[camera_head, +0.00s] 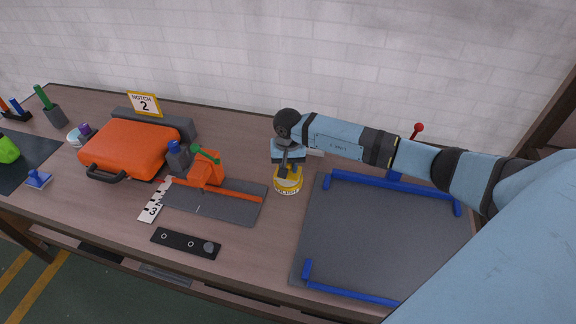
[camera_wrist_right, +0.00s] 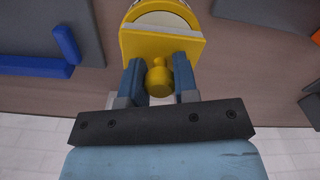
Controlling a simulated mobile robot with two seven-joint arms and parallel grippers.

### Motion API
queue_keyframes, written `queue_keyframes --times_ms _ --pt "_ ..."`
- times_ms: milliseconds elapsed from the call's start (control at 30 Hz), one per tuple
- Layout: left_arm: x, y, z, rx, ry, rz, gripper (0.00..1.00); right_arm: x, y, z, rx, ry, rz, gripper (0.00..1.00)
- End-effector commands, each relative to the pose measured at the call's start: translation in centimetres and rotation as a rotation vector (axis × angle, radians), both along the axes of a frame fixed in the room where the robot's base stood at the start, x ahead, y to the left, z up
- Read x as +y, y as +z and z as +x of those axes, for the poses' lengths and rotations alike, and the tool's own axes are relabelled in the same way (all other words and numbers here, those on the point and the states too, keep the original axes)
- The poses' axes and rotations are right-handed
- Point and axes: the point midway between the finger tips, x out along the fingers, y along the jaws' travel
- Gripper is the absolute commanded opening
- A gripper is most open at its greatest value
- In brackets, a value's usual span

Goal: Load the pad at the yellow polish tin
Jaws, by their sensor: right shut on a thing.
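The yellow polish tin (camera_head: 288,184) stands on the table, left of the grey panel, with a dark-lettered label on its side. My right gripper (camera_head: 289,164) is directly above it, pointing down. In the right wrist view my right gripper (camera_wrist_right: 158,82) is shut on the yellow knob of the pad (camera_wrist_right: 160,46). The pad has a square yellow plate with a pale layer along its edge. The tin's round yellow rim and pale inside (camera_wrist_right: 163,17) show just beyond the pad. I cannot tell whether the pad touches the tin. My left gripper is not in view.
A grey panel with blue rails (camera_head: 385,235) lies right of the tin.

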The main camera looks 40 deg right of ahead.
Motion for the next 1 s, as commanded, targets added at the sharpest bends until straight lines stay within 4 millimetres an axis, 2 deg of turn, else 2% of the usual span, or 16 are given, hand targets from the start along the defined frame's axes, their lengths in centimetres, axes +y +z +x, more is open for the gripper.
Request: queue_keyframes --times_ms 1000 --pt "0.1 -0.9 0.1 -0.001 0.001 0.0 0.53 0.0 -1.0 0.0 -0.001 0.0 -0.001 0.09"
